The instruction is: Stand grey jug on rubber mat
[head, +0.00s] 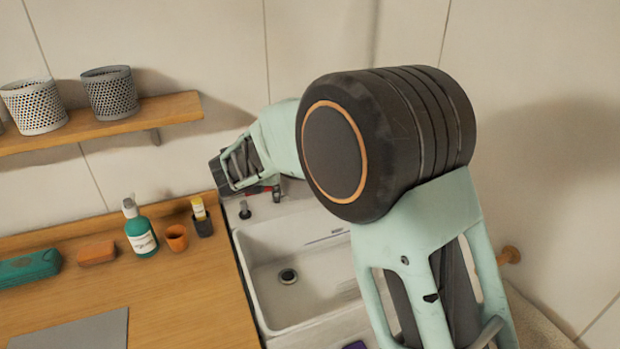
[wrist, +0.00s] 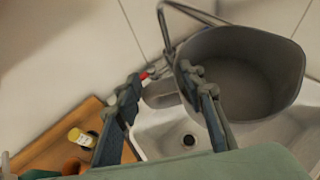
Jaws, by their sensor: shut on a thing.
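In the wrist view the grey jug (wrist: 235,72) shows at the right, its open mouth and empty inside facing the camera. My gripper (wrist: 162,86) is shut on the jug at its left side. A grey part between the fingers looks like the handle, but the finger hides where it joins. In the head view my gripper (head: 240,165) is at the back of the sink, and I cannot make out the jug there. A flat grey sheet (head: 75,333), which looks like the rubber mat, lies bare on the wooden counter at the lower left, away from my gripper.
The white sink (head: 280,248) lies under my arm, with a tap (wrist: 166,30) behind the jug. A green bottle (head: 141,232), an orange cup (head: 177,238), a sponge (head: 97,252) and a teal case (head: 28,268) line the counter's back. A shelf (head: 150,118) holds baskets.

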